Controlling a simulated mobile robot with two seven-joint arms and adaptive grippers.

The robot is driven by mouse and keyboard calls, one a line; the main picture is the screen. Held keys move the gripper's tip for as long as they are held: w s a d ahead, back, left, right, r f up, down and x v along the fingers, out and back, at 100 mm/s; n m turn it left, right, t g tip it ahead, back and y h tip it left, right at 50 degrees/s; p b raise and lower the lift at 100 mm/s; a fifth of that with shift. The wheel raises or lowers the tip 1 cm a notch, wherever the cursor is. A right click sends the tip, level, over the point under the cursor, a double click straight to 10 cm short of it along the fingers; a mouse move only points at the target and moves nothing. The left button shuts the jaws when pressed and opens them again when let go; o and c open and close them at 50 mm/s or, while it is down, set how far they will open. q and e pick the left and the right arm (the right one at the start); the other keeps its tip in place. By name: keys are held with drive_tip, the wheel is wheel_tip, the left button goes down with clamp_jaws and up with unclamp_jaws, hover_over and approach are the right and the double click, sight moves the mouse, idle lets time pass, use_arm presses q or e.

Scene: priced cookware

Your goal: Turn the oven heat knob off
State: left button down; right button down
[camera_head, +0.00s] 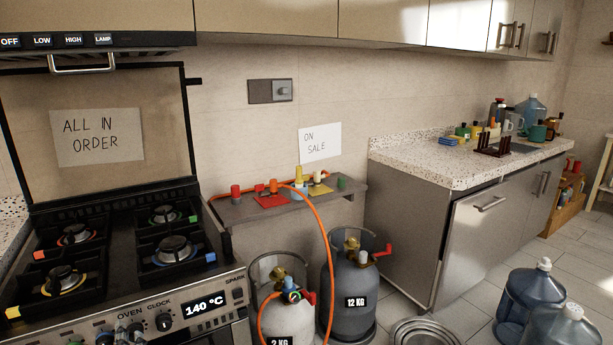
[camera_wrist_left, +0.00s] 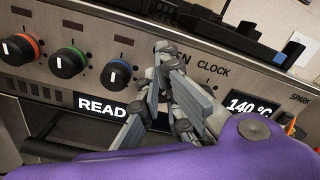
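The oven (camera_head: 215,320) stands at the lower left in the head view, with a row of dark knobs along its front panel. The oven knob (camera_head: 135,330) sits under the "OVEN" label, and the display (camera_head: 205,304) reads 140 °C. In the left wrist view, my left gripper (camera_wrist_left: 166,54) is in front of the panel, its fingertips close together beside the "OVEN" label. It looks shut, and I see nothing between the fingers. The fingers hide the oven knob there. The display (camera_wrist_left: 252,106) shows right of them. My right gripper is in neither view.
Red-ringed (camera_wrist_left: 20,48), green-ringed (camera_wrist_left: 67,62) and blue-ringed (camera_wrist_left: 115,75) knobs sit left of the gripper. Burners (camera_head: 174,248) top the stove. Two gas cylinders (camera_head: 349,300) and an orange hose (camera_head: 327,235) stand right of the oven.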

use_arm(q)
drive_tip(key=shift+s+a+f, duration=0.25)
drive_tip(key=shift+a+f, duration=0.1)
drive_tip(key=shift+a, duration=0.3)
drive_tip(key=v, duration=0.3)
drive_tip(key=p+v, duration=0.1)
drive_tip(key=v, duration=0.1)
drive_tip(key=shift+s+d+r, duration=0.2)
drive_tip(key=shift+r, duration=0.1)
idle(0.4)
